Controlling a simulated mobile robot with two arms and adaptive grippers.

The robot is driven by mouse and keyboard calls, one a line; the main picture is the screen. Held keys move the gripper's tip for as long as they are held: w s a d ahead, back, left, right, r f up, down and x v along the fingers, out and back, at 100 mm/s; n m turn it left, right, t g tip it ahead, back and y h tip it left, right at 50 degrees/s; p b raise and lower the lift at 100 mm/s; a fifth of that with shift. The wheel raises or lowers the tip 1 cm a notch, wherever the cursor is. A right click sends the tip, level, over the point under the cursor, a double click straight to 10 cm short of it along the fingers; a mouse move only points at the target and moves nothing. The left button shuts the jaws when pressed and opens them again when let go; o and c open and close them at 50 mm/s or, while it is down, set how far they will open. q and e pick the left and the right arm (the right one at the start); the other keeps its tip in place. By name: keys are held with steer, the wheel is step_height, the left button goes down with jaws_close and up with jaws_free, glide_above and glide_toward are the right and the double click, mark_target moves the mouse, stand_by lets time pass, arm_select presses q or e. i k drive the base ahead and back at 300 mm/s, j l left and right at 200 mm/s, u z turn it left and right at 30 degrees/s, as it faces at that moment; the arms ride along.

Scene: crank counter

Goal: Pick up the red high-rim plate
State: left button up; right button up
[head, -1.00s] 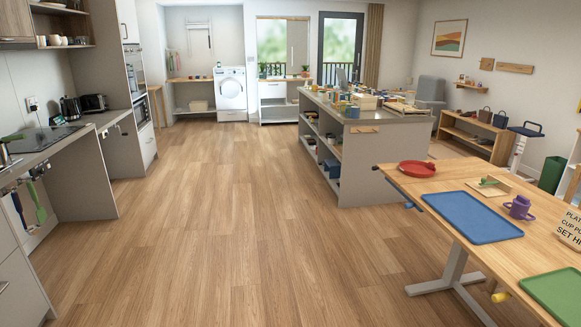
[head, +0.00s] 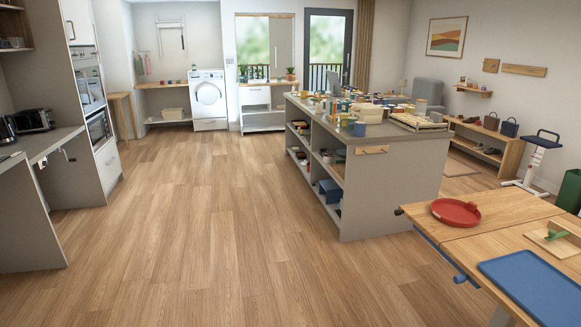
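The red high-rim plate (head: 455,212) lies flat near the far left corner of the wooden table (head: 488,208) at the right of the head view. It is round with a raised rim, and nothing rests on it. Neither of my grippers shows in the head view, and nothing is touching the plate.
A blue tray (head: 538,290) and a wooden board with a green item (head: 556,235) share the table. A grey island (head: 385,190) crowded with small items stands beyond it. A kitchen counter (head: 45,140) lines the left. Open wooden floor (head: 220,250) lies between.

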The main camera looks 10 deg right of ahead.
mark_target(451, 212)
steer(key=i+l+z, duration=0.1)
steer(key=i+z, duration=0.2)
steer(key=i, duration=0.15)
steer(key=i+z, duration=0.35)
steer(key=i, duration=0.15)
steer(key=i+j+z, duration=0.15)
steer(key=i+z, duration=0.15)
steer(key=i, duration=0.15)
steer(key=i+j+z, duration=0.35)
steer(key=i+l, duration=0.1)
